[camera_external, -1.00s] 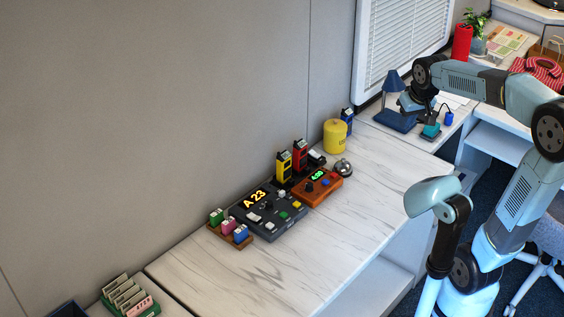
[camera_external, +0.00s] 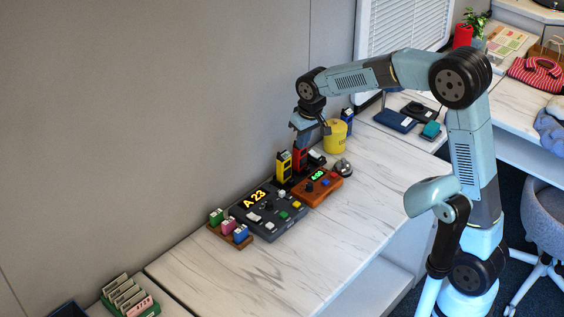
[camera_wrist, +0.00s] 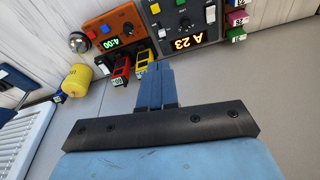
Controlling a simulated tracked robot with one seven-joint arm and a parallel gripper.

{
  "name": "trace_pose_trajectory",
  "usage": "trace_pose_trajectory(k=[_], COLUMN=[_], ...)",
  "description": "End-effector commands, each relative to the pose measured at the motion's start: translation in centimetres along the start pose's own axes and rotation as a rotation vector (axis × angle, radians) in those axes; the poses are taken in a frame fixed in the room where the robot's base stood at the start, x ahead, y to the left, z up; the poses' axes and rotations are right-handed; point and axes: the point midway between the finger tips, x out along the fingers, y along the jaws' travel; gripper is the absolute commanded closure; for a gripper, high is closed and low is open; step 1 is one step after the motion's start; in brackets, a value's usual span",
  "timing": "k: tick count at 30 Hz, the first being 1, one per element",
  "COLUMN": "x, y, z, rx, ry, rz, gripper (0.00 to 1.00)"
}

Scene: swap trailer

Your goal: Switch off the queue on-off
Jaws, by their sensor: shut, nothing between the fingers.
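The dark grey queue console (camera_external: 270,221) sits on the white counter with its display lit "A 23". It carries several buttons and switches; which is the on-off is too small to tell. In the wrist view the console (camera_wrist: 213,30) is at the top, upside down, with its display lit. My gripper (camera_external: 303,137) is above the back of the counter, near the red and yellow radios, to the right of the console and higher than it. In the wrist view its blue fingers (camera_wrist: 155,85) are together and hold nothing.
An orange timer box (camera_external: 317,187) reading 4:00 stands right of the console, with a silver bell (camera_external: 342,167) beyond. Red (camera_external: 300,157) and yellow radios (camera_external: 284,167) stand behind. A yellow canister (camera_external: 335,136) is further right. Tagged blocks (camera_external: 229,227) sit at left. The counter front is clear.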

Motion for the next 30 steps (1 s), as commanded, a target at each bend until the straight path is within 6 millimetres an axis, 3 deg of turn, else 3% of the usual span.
trace_pose_trajectory(k=[9, 15, 20, 30], x=[7.0, 9.7, 10.6, 10.7], y=[-8.9, -12.5, -13.6, -13.7], z=[-2.6, -3.1, -3.2, -3.2], rx=[-0.106, -0.145, -0.158, -0.158], ry=[-0.049, -0.065, -0.071, -0.071], rz=[-0.016, -0.02, -0.022, -0.022], gripper=[1.0, 1.0, 1.0, 1.0])
